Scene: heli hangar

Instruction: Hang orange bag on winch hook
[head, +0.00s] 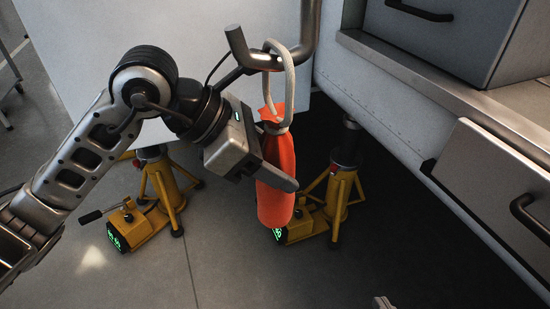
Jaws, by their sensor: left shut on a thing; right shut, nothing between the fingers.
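The orange bag (275,205) hangs upright in the middle of the head view, with a pale rope loop (290,85) at its top. The grey winch hook (303,45) curves down and left to an upturned tip (237,44). The loop rises above the hook's lower bend and appears to pass around it, to the right of the tip. My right gripper (383,302) shows only as a small shut tip at the bottom edge.
Yellow jack stands (160,190) with green displays stand on the floor behind and below the bag. A pale panel (190,35) is behind the hook. The helicopter side with a step and drawers (500,185) fills the right. The front floor is clear.

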